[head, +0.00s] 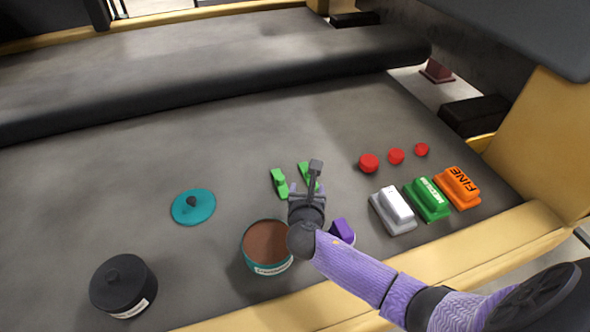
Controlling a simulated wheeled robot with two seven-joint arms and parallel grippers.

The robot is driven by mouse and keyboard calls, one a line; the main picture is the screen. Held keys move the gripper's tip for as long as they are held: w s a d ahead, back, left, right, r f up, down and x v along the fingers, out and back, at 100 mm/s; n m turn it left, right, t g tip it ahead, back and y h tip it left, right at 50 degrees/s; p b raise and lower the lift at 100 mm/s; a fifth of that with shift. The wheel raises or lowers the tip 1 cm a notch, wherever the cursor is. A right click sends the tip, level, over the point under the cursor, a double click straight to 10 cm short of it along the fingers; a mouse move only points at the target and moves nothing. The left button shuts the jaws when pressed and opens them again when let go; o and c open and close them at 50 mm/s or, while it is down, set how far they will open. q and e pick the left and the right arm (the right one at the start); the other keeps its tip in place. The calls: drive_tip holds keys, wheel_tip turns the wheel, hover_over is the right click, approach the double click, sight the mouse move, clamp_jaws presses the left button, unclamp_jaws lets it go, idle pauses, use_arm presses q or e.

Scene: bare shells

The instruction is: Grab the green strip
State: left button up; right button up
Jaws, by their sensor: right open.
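Two small bright green pieces lie on the grey work surface near the middle of the head view. The left green piece (279,183) shows almost whole, just left of my right gripper. The right green piece (305,170) is partly hidden behind the gripper. My right gripper (308,185) is open, right over or beside these pieces, and nothing shows between its fingers. I cannot tell its height above the surface or whether it touches the right piece. My left gripper is out of view.
An open tin (268,244) with brown contents and a purple block (342,231) stand close to my right wrist. Grey (393,210), green (427,199) and orange (458,188) blocks sit right. Red discs (369,162), a teal lid (193,207) and a black pot (123,286) lie around.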

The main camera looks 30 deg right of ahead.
sight(309, 176)
drive_tip(key=b+x, duration=0.2)
drive_tip(key=x, duration=0.1)
drive_tip(key=b+x, duration=0.3)
drive_tip(key=f+b+x, duration=0.1)
drive_tip(key=b+x, duration=0.1)
drive_tip(key=x, duration=0.1)
drive_tip(key=shift+s+d, duration=0.1)
drive_tip(key=shift+s, duration=0.05)
drive_tip(key=shift+w+d+r+b, duration=0.1)
drive_tip(key=shift+w+r+b, duration=0.1)
drive_tip(key=shift+b, duration=0.15)
drive_tip(key=shift+r, duration=0.2)
drive_tip(key=c, duration=0.9)
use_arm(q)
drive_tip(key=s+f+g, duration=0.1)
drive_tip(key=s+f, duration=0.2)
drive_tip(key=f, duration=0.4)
use_arm(e)
clamp_jaws()
